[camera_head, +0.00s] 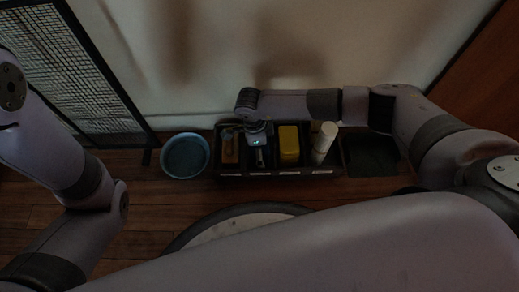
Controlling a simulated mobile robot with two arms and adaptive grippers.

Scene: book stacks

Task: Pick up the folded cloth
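A dark caddy (262,174) with several compartments stands on the floor by the wall. A yellow, block-shaped item (289,143) sits upright in a middle compartment; it may be the folded cloth, but I cannot tell for sure. A brownish-orange item (230,148) is in the left compartment. My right gripper (260,159) points down over the caddy, between these two items, just left of the yellow one. Its fingers are small and dark, and I cannot tell if they are open or hold something. My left arm comes in from the left; its gripper is out of view.
A white cylinder (323,142) stands tilted in the caddy's right part. A blue bucket (185,156) is left of the caddy. A black-framed mesh panel (75,70) stands at the left. A dark square item (371,156) lies right of the caddy. Wooden floor shows in front.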

